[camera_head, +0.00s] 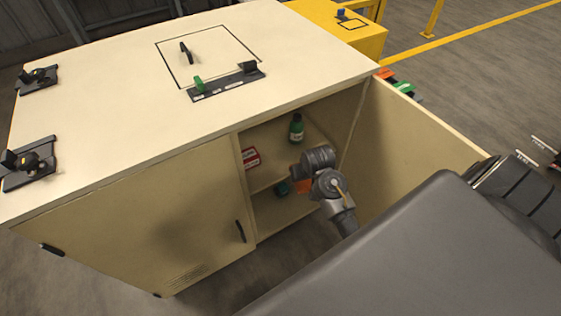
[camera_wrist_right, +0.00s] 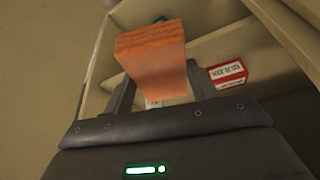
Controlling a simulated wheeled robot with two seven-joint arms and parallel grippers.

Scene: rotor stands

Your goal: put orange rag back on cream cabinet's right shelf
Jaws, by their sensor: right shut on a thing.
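The cream cabinet (camera_head: 150,135) stands with its right door (camera_head: 405,137) swung open, showing the right compartment and its shelf (camera_head: 265,182). My right gripper (camera_head: 303,183) is at the opening of this compartment, shut on the orange rag (camera_head: 301,188). In the right wrist view the rag (camera_wrist_right: 150,48) is a folded, layered block between the two dark fingers. It appears held clear of the shelf boards, though its exact height is hard to tell. My left gripper is in neither view.
A green bottle (camera_head: 296,127) and a red and white box (camera_head: 250,157) stand on the shelf; the box also shows in the wrist view (camera_wrist_right: 228,73). A small dark green item (camera_head: 282,188) is beside the rag. The open door bounds the right side.

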